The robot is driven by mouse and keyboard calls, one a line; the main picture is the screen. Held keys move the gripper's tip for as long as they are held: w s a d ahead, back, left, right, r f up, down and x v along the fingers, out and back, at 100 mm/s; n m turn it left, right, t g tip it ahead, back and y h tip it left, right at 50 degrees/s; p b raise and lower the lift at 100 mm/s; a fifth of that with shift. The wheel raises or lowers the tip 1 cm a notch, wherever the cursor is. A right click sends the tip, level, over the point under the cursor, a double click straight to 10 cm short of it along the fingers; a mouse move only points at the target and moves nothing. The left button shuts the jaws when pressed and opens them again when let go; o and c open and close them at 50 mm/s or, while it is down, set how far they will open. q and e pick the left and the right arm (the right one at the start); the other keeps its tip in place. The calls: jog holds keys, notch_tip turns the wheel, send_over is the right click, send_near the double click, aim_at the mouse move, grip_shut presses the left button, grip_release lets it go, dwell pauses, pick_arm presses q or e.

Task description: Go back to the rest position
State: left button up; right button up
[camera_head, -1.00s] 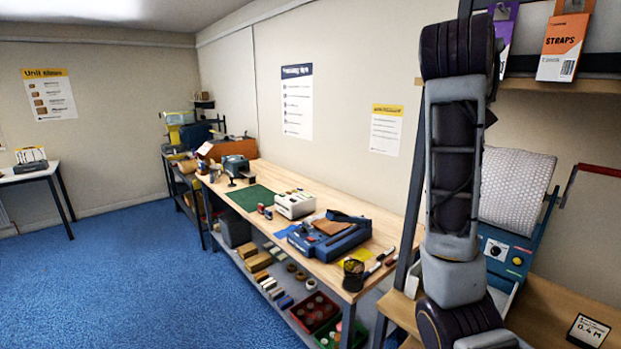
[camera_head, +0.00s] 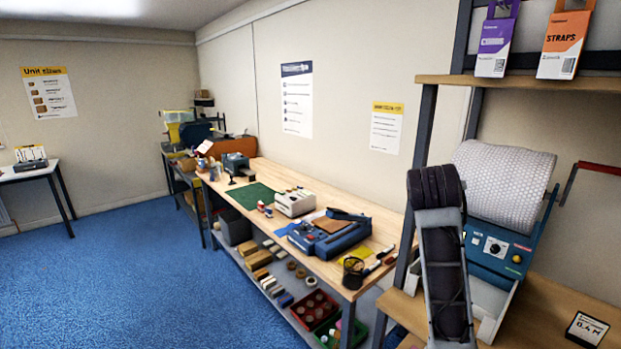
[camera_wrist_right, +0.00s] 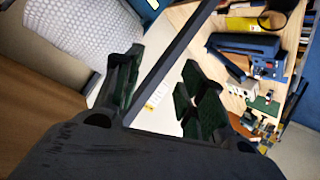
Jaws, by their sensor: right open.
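My right arm (camera_head: 440,250) rises from the bottom right in the head view, in front of the bubble-wrap machine. Its gripper is not seen there. In the right wrist view my right gripper (camera_wrist_right: 160,92) is open, its two dark green-padded fingers well apart with nothing between them. Behind the fingers lie a dark shelf post and the pale wall. My left gripper is in neither view.
A bubble-wrap roll (camera_head: 505,175) on a blue machine (camera_head: 497,248) stands close behind my right arm, beside a shelf post (camera_head: 417,190). A long workbench (camera_head: 375,228) with a blue device (camera_head: 328,235) runs left of it. Blue floor (camera_head: 130,270) is open at left.

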jog(key=s+a+f+n+g+y, duration=0.1)
jog(key=s+f, duration=0.2)
jog(key=f, duration=0.6)
jog(key=s+a+f+g+y, duration=0.1)
jog(key=s+f, duration=0.3)
jog(key=f, duration=0.4)
jog(key=s+a+f+n+g+y, duration=0.1)
jog(key=s+f, duration=0.2)
jog(key=f, duration=0.6)
jog(key=s+a+f+n+g+y, duration=0.1)
jog(key=s+a+f+g+y, duration=0.1)
jog(key=s+f, duration=0.7)
jog(key=s+a+f+g+y, duration=0.1)
jog(key=s+a+f+g, duration=0.1)
jog(key=s+f, duration=0.75)
jog(key=s+f+g, duration=0.1)
jog(key=s+f, duration=0.2)
jog(key=f, duration=1.3)
jog(key=s+f, duration=0.2)
jog(key=f, duration=1.4)
jog(key=s+d+f, duration=0.2)
jog(key=s+f, duration=0.7)
jog(key=s, duration=0.2)
jog(key=s+d+f+g+b, duration=0.1)
jog(key=s+d+f, duration=0.1)
jog(key=s+f, duration=0.8)
jog(key=shift+s+f+g, duration=0.2)
jog(key=shift+s+g, duration=0.1)
jog(key=shift+s, duration=0.35)
